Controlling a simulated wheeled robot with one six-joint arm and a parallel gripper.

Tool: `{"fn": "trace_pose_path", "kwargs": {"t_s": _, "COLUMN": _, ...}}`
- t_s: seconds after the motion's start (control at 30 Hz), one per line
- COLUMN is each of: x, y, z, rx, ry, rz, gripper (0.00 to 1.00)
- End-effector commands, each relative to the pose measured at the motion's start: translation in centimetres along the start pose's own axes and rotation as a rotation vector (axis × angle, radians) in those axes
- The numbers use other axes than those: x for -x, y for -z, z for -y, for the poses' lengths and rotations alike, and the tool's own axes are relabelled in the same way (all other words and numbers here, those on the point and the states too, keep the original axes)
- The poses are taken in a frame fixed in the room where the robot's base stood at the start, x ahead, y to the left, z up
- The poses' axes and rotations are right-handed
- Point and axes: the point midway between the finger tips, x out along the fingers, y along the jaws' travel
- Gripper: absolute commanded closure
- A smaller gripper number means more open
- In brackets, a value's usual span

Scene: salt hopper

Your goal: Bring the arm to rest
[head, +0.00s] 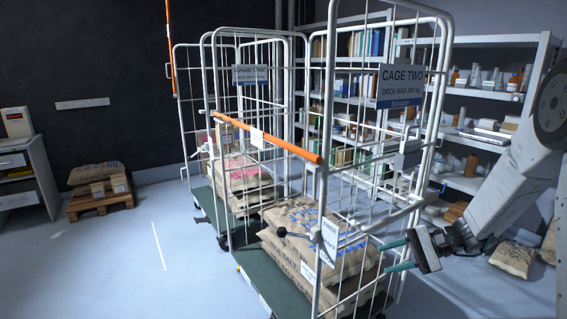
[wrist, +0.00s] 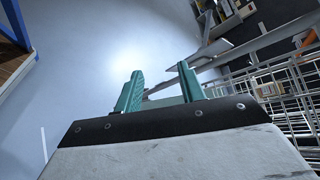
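My gripper (head: 398,256) is at the right in the head view, beside the right side of the cage marked CAGE TWO (head: 400,85). Its two teal fingers are spread apart with nothing between them; they also show in the wrist view (wrist: 160,92). In the head view the fingers point left and overlap the cage's wire side; I cannot tell whether they touch it. My arm reaches in from the right edge, angled down to the left.
CAGE TWO holds stacked sacks (head: 310,225) on a green deck. CAGE ONE (head: 250,75) stands behind it with more sacks. An orange bar (head: 270,140) runs along the cages. Shelves (head: 470,95) stand behind at right. Open floor (head: 120,250) lies at left.

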Motion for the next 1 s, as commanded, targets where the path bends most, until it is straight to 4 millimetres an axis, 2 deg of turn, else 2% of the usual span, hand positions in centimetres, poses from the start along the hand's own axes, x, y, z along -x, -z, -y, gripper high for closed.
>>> {"fn": "trace_pose_path", "kwargs": {"t_s": 0.03, "x": 0.0, "y": -2.8, "z": 0.2, "rx": 0.015, "ry": -0.082, "rz": 0.017, "gripper": 0.6}}
{"fn": "trace_pose_path", "kwargs": {"t_s": 0.1, "x": 0.1, "y": -6.2, "z": -0.1, "rx": 0.024, "ry": -0.196, "rz": 0.034, "gripper": 0.6}}
{"fn": "trace_pose_path", "kwargs": {"t_s": 0.3, "x": 1.4, "y": -14.6, "z": -1.7, "rx": 0.083, "ry": -0.5, "rz": 0.028, "gripper": 0.6}}
{"fn": "trace_pose_path", "kwargs": {"t_s": 0.4, "x": 2.4, "y": -18.2, "z": -2.7, "rx": 0.127, "ry": -0.637, "rz": -0.001, "gripper": 0.6}}
{"fn": "trace_pose_path", "kwargs": {"t_s": 0.7, "x": 6.1, "y": -26.6, "z": -5.6, "rx": 0.313, "ry": -0.975, "rz": -0.149, "gripper": 0.6}}
{"fn": "trace_pose_path", "kwargs": {"t_s": 1.0, "x": 8.6, "y": -32.3, "z": -7.1, "rx": 0.562, "ry": -1.143, "rz": -0.309, "gripper": 0.6}}
